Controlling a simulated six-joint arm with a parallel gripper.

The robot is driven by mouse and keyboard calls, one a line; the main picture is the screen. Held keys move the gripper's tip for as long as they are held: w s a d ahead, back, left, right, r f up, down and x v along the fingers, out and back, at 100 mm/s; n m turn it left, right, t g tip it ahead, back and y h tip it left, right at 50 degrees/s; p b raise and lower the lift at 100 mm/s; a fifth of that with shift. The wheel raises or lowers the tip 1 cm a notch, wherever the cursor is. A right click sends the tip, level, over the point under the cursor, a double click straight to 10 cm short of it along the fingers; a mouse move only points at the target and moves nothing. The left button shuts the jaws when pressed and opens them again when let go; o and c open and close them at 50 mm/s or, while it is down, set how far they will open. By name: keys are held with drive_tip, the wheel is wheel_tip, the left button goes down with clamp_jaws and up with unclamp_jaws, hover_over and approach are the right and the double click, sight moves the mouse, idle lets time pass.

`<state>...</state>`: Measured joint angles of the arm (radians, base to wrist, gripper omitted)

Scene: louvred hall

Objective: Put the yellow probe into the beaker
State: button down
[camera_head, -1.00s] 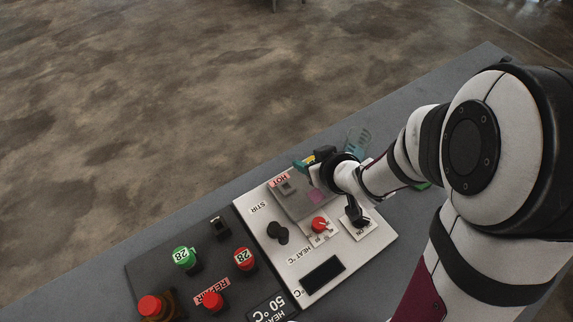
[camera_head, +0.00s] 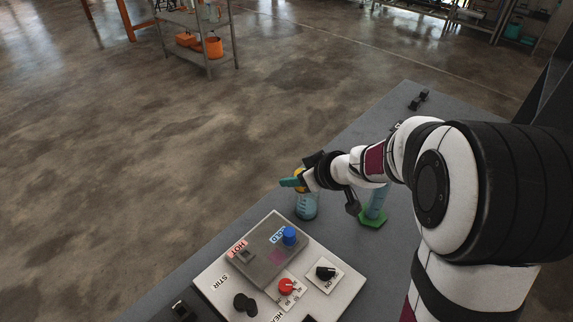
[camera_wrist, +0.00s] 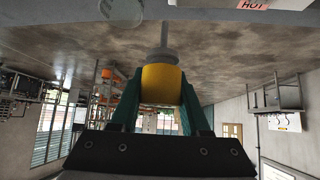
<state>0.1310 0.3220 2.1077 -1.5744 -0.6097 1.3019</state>
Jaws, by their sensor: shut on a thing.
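The yellow probe (camera_wrist: 160,84) is clamped between the teal fingers of my gripper (camera_wrist: 158,100) in the wrist view, with its grey rod extending away from the fingers. In the head view, a little yellow of it shows at my gripper (camera_head: 292,182). The beaker (camera_head: 306,208), clear with bluish liquid, stands on the grey bench below my gripper. My gripper overlaps the beaker's top in the picture, hiding part of the rim. I cannot tell whether the rod tip is over or inside the beaker.
A hotplate panel (camera_head: 323,284) with red, blue and black knobs lies in front of the beaker. A blue cylinder on a green base (camera_head: 372,219) stands right of it. A small black item (camera_head: 418,100) lies at the bench's far end. A shelf rack (camera_head: 205,45) stands beyond.

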drive_tip(key=w+d, duration=0.4)
drive_tip(key=w, duration=0.3)
drive_tip(key=shift+w+d+f, duration=0.1)
drive_tip(key=shift+f, duration=1.15)
drive_tip(key=shift+w+d+f, duration=0.1)
drive_tip(key=shift+f, duration=1.15)
drive_tip(key=shift+c, duration=1.5)
unclamp_jaws()
drive_tip(key=shift+s+r, duration=0.1)
drive_tip(key=v, duration=1.5)
drive_tip(key=shift+s+r, duration=0.2)
drive_tip(key=shift+s, duration=0.05)
